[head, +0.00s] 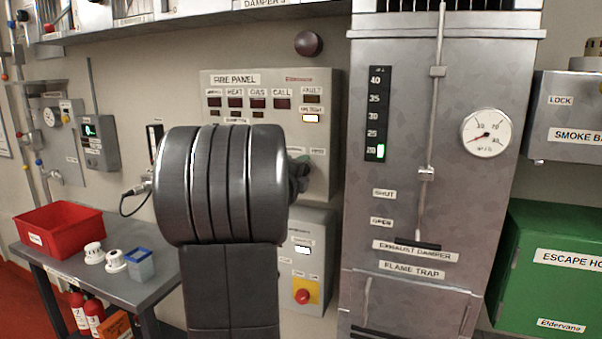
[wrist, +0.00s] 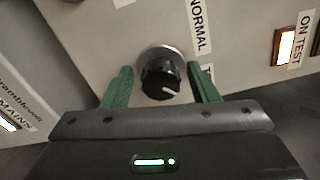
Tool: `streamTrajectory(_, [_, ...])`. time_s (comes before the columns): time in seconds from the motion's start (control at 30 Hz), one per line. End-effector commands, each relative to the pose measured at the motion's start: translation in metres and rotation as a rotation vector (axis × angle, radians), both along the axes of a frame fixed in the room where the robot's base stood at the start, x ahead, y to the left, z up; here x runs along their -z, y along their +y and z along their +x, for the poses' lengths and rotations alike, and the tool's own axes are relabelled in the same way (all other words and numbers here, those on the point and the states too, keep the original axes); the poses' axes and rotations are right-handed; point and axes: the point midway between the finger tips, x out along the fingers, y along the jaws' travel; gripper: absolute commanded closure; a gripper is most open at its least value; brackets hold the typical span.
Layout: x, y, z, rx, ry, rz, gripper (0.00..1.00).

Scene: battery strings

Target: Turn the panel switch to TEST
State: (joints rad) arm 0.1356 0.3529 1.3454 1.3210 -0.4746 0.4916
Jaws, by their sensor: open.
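The panel switch is a black round knob (wrist: 161,82) on a silver collar, with a white pointer line. In the wrist view the line runs right and slightly down. The NORMAL label (wrist: 198,25) is up and right of the knob; a second label (wrist: 207,72), starting with T, is mostly hidden by the right finger. I cannot tell exactly which label the pointer meets. My gripper (wrist: 159,68) is open, one green finger on each side of the knob; contact is unclear. In the head view my arm hides the knob on the fire panel (head: 330,90).
An ON TEST lamp (wrist: 286,46) glows white in an amber frame. A lower box with a red button (head: 302,296) sits below the panel. The exhaust damper cabinet (head: 420,205) stands close at right. A table with a red bin (head: 58,228) is at left.

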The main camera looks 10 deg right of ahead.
Motion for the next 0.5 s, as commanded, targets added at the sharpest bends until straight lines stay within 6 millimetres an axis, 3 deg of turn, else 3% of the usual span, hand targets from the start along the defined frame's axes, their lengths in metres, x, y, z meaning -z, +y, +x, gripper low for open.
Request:
streamTrajectory(0.27, [0.0, 0.011, -0.015, -0.003, -0.002, 0.0, 0.46])
streamTrajectory(0.5, [0.0, 0.038, -0.055, -0.003, -0.003, -0.001, 0.46])
